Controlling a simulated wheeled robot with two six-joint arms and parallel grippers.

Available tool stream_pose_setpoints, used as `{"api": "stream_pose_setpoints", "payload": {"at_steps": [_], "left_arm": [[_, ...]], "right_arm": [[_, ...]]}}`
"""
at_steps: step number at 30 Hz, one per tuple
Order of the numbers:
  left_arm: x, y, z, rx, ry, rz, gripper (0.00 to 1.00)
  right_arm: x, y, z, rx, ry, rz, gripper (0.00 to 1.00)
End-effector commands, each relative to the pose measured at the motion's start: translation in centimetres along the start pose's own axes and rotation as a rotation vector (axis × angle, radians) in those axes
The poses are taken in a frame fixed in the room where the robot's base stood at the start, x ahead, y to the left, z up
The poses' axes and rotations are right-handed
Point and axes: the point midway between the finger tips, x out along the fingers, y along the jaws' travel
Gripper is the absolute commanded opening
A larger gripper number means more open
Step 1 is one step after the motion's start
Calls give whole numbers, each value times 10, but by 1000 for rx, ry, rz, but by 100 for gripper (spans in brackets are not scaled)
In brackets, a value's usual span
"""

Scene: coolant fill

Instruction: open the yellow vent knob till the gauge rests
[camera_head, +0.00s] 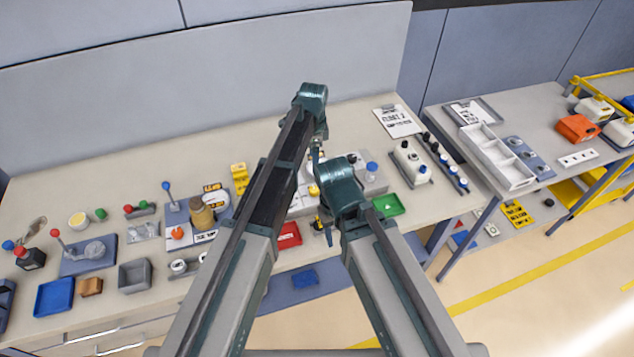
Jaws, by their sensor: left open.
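A small yellow knob (314,190) shows on a pale unit in the middle of the bench, between my two arms; I take it for the vent knob. My left arm reaches over from the left and bends down, and my left gripper (316,165) is small and dark, open, just above and behind the knob in the picture. I cannot tell whether it touches the knob. No gauge dial can be read; part of the unit is hidden behind my arms.
A red tray (289,236) and a green tray (388,205) lie near the front edge. A white block with dark knobs (411,163) stands to the right, with a clipboard (397,121) behind it. Levers, a brown bottle (201,214) and a blue tray (54,298) crowd the left.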

Motion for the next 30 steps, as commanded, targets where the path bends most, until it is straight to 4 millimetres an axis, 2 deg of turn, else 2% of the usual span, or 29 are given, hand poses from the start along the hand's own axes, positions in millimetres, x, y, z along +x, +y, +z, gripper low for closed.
{"api": "stream_pose_setpoints", "payload": {"at_steps": [11, 30], "left_arm": [[33, 0, 0, -2, 0, 0, 76], [123, 0, 0, -2, 0, 0, 76]], "right_arm": [[33, -3, -2, -6, 0, 1, 50], [123, -11, -7, -12, 0, 3, 50]]}}
